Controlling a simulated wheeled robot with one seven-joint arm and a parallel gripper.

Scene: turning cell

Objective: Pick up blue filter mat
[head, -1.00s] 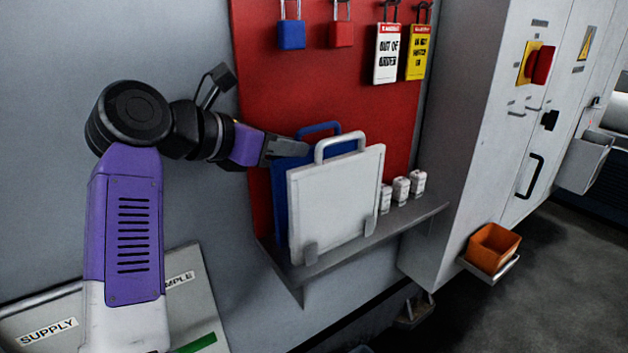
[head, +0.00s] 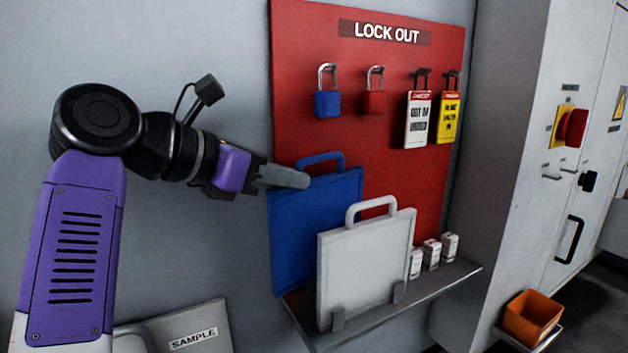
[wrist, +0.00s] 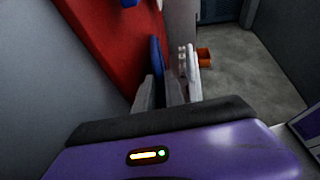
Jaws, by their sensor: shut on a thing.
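The blue filter mat (head: 290,240) is a flat blue panel with a loop handle on top. In the head view it stands upright behind and left of a white panel (head: 365,260), with its top well above the white one's. Its lower right part is hidden by the white panel, so I cannot tell whether its bottom edge clears the shelf. My gripper (head: 298,178) comes from the left and is shut on the mat's upper edge, below the handle. In the wrist view the mat (wrist: 157,58) shows edge-on at the fingertips (wrist: 163,92).
The white panel stands on a grey shelf (head: 440,287) with several small white bottles (head: 432,254). A red lockout board (head: 400,95) with padlocks and tags is behind. A grey cabinet (head: 500,150) stands right, with an orange bin (head: 533,317) low down.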

